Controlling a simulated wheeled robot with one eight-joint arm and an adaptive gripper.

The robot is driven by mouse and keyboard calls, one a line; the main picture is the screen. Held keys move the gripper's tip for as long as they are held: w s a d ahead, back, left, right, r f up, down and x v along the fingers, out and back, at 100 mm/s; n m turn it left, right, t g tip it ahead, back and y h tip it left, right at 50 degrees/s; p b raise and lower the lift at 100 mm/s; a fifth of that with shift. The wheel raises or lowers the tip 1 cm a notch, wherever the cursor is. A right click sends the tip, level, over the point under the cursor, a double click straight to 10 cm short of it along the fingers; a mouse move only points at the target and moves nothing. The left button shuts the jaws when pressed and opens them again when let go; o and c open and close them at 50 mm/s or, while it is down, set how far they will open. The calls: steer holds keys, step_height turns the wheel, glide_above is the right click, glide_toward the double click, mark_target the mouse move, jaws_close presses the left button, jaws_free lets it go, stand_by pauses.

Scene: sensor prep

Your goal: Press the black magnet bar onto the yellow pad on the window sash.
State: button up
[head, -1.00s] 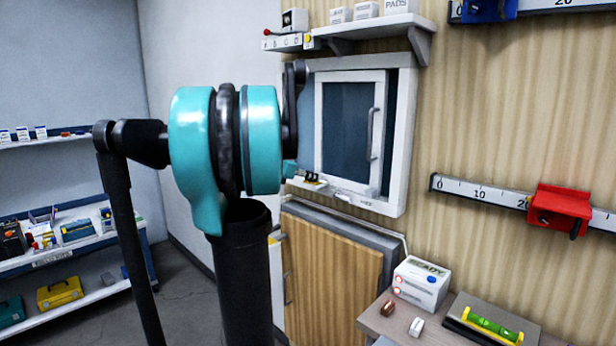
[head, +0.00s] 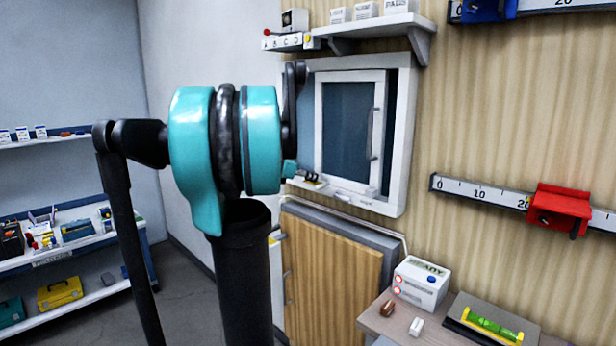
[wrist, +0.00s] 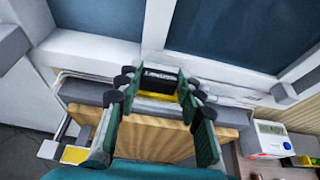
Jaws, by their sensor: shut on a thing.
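In the wrist view, the black magnet bar (wrist: 159,82), with pale lettering, lies between my fingertips. My gripper (wrist: 157,80) is shut on it, with a green and black finger at each end. A yellow strip (wrist: 158,97), seemingly the yellow pad, shows directly below the bar; I cannot tell whether they touch. The bar is in front of the lower part of the window. In the head view, the window sash (head: 348,185) has a white frame and dark glass. My arm hides most of the gripper there; small dark parts show by the sash's lower left corner.
A wooden panel (head: 330,262) leans below the window. A white device (head: 421,283) and a green level (head: 493,327) are on the bench at lower right. A small shelf (head: 372,26) is above the window. The sash handle (head: 376,133) sticks out.

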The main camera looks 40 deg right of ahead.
steer(key=o, duration=1.7)
steer(key=shift+r, duration=0.15)
steer(key=shift+r, duration=3.35)
